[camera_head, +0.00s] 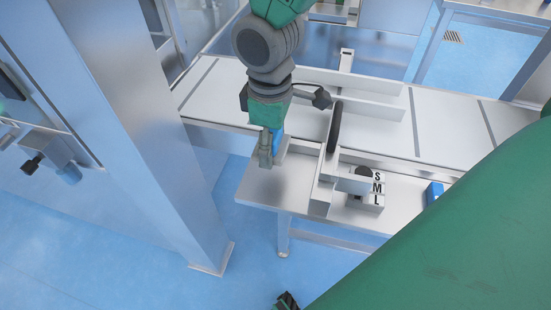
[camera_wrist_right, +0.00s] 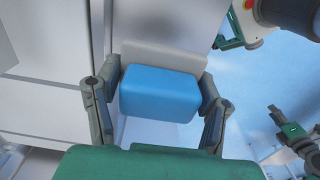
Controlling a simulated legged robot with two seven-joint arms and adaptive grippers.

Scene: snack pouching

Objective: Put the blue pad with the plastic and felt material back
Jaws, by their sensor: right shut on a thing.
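My right gripper (camera_head: 268,158) hangs over the left end of the low metal table, pointing down. In the right wrist view, its two fingers (camera_wrist_right: 158,112) are shut on the sides of a blue pad (camera_wrist_right: 160,94). A light grey layer (camera_wrist_right: 163,56) lies along the pad's far edge, between the fingertips. In the head view only a thin blue strip of the pad (camera_head: 277,140) shows beside the gripper. I cannot tell whether it touches the table. A dark gripper on a green arm (camera_wrist_right: 283,125), seemingly my left, shows at the right of the wrist view; its jaw state is unclear.
The low metal table (camera_head: 260,187) carries a fixture with S, M, L labels (camera_head: 378,188) and a dark roller (camera_head: 334,127). A blue item (camera_head: 434,192) sits at its right. A white conveyor (camera_head: 450,130) runs behind. A large metal column (camera_head: 140,120) stands at left.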

